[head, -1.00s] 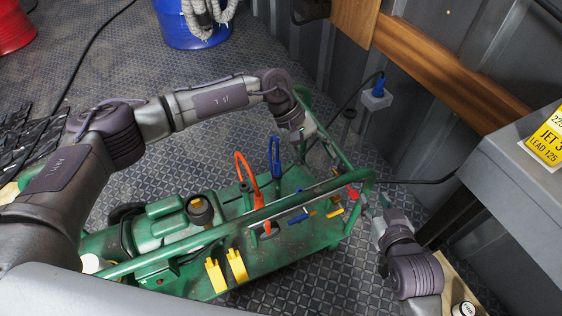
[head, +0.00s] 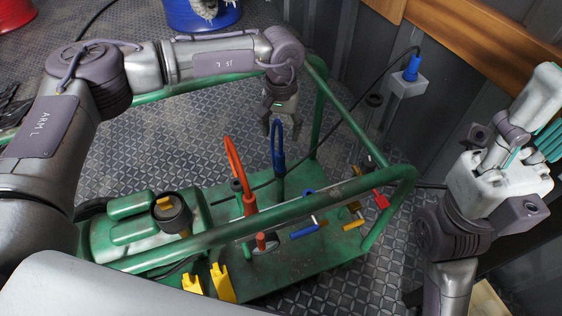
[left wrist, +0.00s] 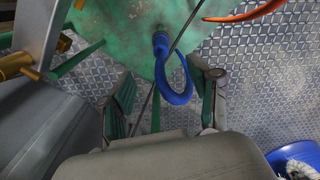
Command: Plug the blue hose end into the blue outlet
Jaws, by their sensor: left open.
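The blue hose end (head: 278,150) is a curved blue loop standing up from the green cart, beside an orange loop. My left gripper (head: 280,118) is open just above and around the top of the blue loop. In the left wrist view the blue hose (left wrist: 177,92) hooks between the two open fingers; I see no closed grip on it. A blue-handled valve (head: 304,230) sits low on the cart, right of the loops; I cannot tell if it belongs to the blue outlet. My right gripper (head: 530,125) is raised at the right, partly cut off, and its opening is unclear.
A green rail (head: 250,222) of the cart runs in front of the hoses. An orange hose loop (head: 236,170) stands close left. A blue plug (head: 412,68) sits in a grey wall box with a black cable. Wooden boards (head: 490,48) line the wall.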

